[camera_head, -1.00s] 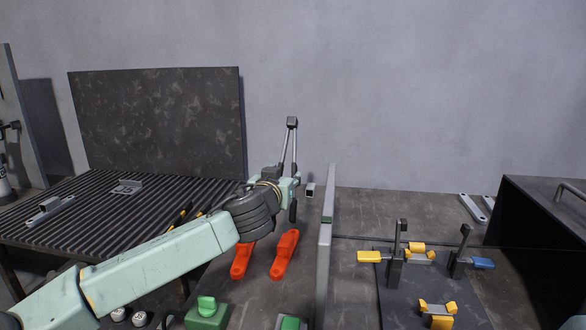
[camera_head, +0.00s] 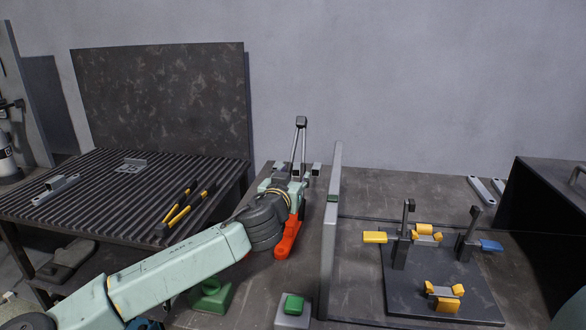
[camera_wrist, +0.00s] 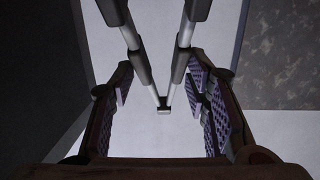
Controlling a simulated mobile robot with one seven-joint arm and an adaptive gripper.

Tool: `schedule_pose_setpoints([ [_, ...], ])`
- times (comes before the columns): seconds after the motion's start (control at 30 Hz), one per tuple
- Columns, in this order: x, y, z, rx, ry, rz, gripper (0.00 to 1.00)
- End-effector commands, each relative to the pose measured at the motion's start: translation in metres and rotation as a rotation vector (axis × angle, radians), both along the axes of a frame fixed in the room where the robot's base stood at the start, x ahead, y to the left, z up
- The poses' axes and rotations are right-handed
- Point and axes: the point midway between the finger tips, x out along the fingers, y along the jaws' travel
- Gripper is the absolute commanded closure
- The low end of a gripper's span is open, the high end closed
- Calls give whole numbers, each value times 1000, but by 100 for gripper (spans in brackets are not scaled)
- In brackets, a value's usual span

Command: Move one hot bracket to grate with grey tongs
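The ribbed dark grate (camera_head: 100,190) is at the left. One bracket (camera_head: 57,187) lies on its left side and another (camera_head: 131,165) near its back. Two grey brackets (camera_head: 484,190) lie at the back right.
Yellow-black tongs (camera_head: 180,208) lie on the grate's right edge. Beyond are a clamp fixture (camera_head: 400,285) and a black box (camera_head: 545,215).

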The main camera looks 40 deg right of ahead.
Motion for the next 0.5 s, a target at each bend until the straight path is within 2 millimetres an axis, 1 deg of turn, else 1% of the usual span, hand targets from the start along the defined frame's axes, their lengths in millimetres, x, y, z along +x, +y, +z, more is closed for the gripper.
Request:
schedule_pose_setpoints([
  [0.07, 0, 0, -12, -1, -1, 0, 60],
  [0.2, 0, 0, -22, -1, -2, -1, 60],
  [0.5, -1, 0, -32, -1, -1, -1, 60],
])
